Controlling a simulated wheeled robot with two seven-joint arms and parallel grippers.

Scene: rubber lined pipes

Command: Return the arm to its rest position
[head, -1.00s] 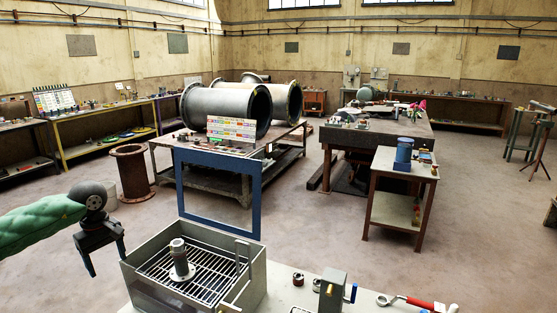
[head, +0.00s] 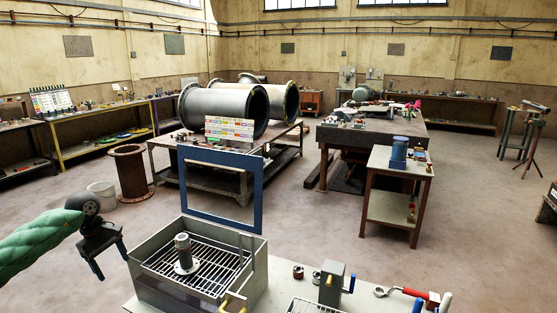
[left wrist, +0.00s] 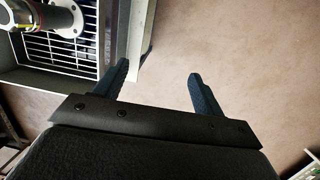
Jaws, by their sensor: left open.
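My left gripper (head: 108,262) hangs at the left of the head view, left of the grey metal box and apart from it. Its arm has a green padded cover (head: 38,243). In the left wrist view its two dark fingers (left wrist: 158,85) are spread, with only bare floor between them. The grey box (head: 157,285) has a wire rack inside, and a flanged metal pipe piece (head: 183,252) stands upright on the rack. The box and pipe piece also show at the upper left of the left wrist view. My right gripper is not in view.
A blue frame (head: 256,187) stands upright behind the box. The bench (head: 340,301) right of the box carries a grey block with a handle (head: 331,282), small rings (head: 298,272) and a red-handled tool (head: 410,292).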

